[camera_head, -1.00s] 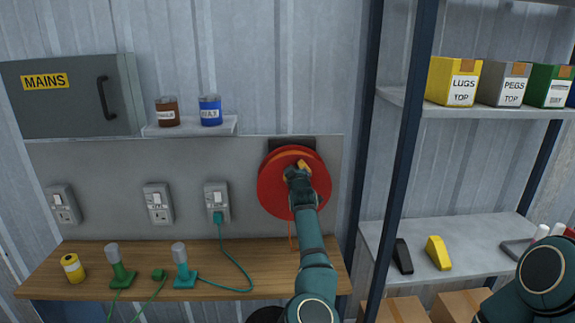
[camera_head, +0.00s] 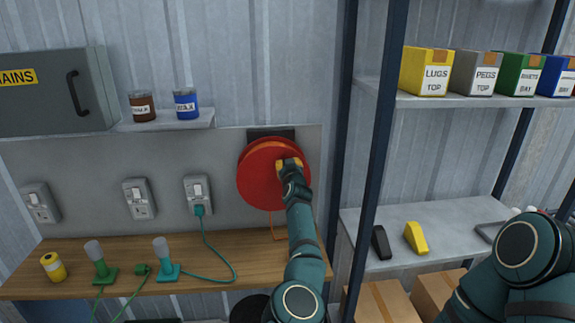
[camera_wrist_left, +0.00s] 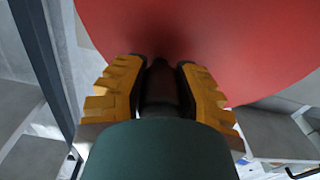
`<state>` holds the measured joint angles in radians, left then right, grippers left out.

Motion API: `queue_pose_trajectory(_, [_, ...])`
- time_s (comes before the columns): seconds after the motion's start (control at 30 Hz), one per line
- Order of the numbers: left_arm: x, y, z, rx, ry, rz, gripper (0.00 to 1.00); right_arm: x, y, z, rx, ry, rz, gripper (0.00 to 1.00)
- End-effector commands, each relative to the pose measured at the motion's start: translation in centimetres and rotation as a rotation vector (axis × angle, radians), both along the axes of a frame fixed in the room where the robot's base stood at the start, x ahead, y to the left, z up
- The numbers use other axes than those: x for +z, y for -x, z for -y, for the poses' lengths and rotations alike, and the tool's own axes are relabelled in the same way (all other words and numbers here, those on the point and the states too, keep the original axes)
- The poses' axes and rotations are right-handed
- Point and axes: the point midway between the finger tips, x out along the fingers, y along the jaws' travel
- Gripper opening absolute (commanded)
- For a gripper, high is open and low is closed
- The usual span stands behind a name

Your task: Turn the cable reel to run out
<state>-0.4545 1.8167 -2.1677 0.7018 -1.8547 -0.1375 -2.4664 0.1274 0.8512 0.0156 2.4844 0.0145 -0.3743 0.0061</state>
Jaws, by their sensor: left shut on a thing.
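The cable reel (camera_head: 258,190) is a round red drum on the grey wall panel, with an orange cable (camera_head: 276,228) hanging below it to the bench. My left gripper (camera_head: 289,164) is at the upper right of the reel's face, with its yellow fingers shut on a dark handle. In the left wrist view, this handle (camera_wrist_left: 160,85) stands between the two fingers, against the red reel face (camera_wrist_left: 215,45). My forearm hides part of the reel's lower right.
A wooden bench (camera_head: 110,259) below the panel carries a yellow spool (camera_head: 53,266), two lamp-like stands and a green cable. Wall sockets (camera_head: 139,198) are left of the reel. A dark shelf post (camera_head: 377,150) stands close to the right of my left arm.

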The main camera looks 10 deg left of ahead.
Motion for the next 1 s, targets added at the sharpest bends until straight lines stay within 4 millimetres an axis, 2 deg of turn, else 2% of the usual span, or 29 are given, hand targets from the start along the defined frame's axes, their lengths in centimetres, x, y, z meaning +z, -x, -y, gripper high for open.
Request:
queue_pose_trajectory(0.33, [-0.1,0.0,0.1,-0.001,-0.001,-0.002,0.0,0.0,0.0,0.0,0.0,0.0,0.0,0.47])
queue_pose_trajectory(0.37, [-0.1,0.0,0.1,-0.001,-0.001,-0.002,0.33,0.0,0.0,0.0,0.0,0.0,0.0,0.47])
queue_pose_trajectory(0.43, [-0.1,0.0,0.1,-0.001,-0.001,-0.002,0.58,0.0,0.0,0.0,0.0,0.0,0.0,0.47])
queue_pose_trajectory(0.47, [-0.1,0.0,0.1,-0.001,-0.001,-0.002,0.64,0.0,0.0,0.0,0.0,0.0,0.0,0.47])
queue_pose_trajectory(0.8, [0.2,0.0,0.0,0.0,0.0,0.0,0.64,0.0,0.0,0.0,0.0,0.0,0.0,0.47])
queue_pose_trajectory(1.0, [2.9,0.0,0.0,-0.001,0.003,0.003,0.64,0.0,0.0,0.0,0.0,0.0,0.0,0.47])
